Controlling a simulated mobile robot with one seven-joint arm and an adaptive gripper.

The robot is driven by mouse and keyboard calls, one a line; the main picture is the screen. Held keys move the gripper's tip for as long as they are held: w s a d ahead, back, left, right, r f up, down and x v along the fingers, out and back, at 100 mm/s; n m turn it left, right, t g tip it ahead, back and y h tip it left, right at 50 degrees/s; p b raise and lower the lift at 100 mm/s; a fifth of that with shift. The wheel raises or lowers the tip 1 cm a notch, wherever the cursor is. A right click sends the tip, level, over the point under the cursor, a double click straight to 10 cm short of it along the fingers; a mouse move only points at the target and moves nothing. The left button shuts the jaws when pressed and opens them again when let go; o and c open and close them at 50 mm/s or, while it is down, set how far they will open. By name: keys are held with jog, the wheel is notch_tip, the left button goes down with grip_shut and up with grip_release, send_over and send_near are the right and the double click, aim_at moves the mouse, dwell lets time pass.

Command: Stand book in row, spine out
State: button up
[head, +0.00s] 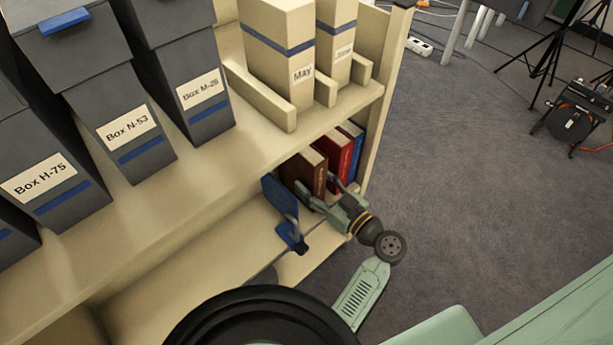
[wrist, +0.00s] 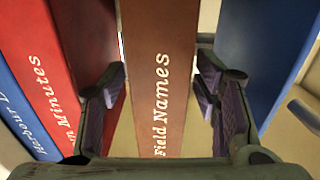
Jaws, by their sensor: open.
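The brown book "Field Names" (wrist: 160,85) stands upright with its spine facing my wrist camera; it also shows on the lower shelf in the head view (head: 319,176). My gripper (wrist: 163,78) is open, with one finger on each side of this spine and slight gaps visible. In the head view my gripper (head: 318,194) is at the front of the book row. Left of the brown book in the wrist view stand a red book (wrist: 48,75), its title ending in "Minutes", and a blue book (wrist: 22,115). The brown book's rear is hidden.
A blue upright panel, apparently a bookend (head: 281,202), stands beside the brown book on the bay's left side. The upper shelf (head: 215,160) overhangs the row, with grey boxes (head: 137,130) and cream files (head: 280,50) on it. Open carpet lies to the right.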

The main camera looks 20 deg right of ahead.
jog(key=b+v, duration=0.2)
jog(key=v, duration=0.6)
jog(key=shift+s, duration=0.25)
